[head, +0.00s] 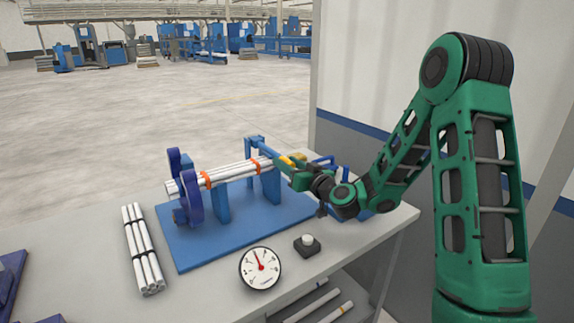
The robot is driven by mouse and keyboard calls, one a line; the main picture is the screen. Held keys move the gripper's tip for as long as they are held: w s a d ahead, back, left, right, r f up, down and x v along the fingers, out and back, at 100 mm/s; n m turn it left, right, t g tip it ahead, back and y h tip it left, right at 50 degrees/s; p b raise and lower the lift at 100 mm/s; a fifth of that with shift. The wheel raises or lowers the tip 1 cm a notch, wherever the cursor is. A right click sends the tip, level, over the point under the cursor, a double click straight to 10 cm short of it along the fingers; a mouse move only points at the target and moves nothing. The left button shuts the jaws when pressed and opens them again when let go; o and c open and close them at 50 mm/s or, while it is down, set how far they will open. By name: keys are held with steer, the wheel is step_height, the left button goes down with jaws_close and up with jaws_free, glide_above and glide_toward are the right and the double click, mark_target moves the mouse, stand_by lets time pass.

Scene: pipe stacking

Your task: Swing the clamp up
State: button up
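A blue clamp arm (262,147) sticks up at the right end of the blue pipe fixture (185,249) and slants down to my gripper. A bundle of white pipes (236,173) with orange bands lies across the fixture's blue uprights. My gripper (288,162), with yellow on its fingers, is at the right end of the bundle, against or very close to the lower end of the clamp arm. The fingertips are small and partly hidden, so I cannot tell whether they are closed on it.
A dark blue disc-shaped end piece (191,197) stands at the bundle's left end. A second pipe bundle (142,248) lies on the grey table (95,235). A round dial gauge (260,268) and a black button box (307,246) are near the front. A wall is at right.

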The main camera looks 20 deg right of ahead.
steer(key=shift+w+a, duration=0.15)
steer(key=shift+w, duration=0.3)
jaws_close()
steer(key=shift+r, duration=0.1)
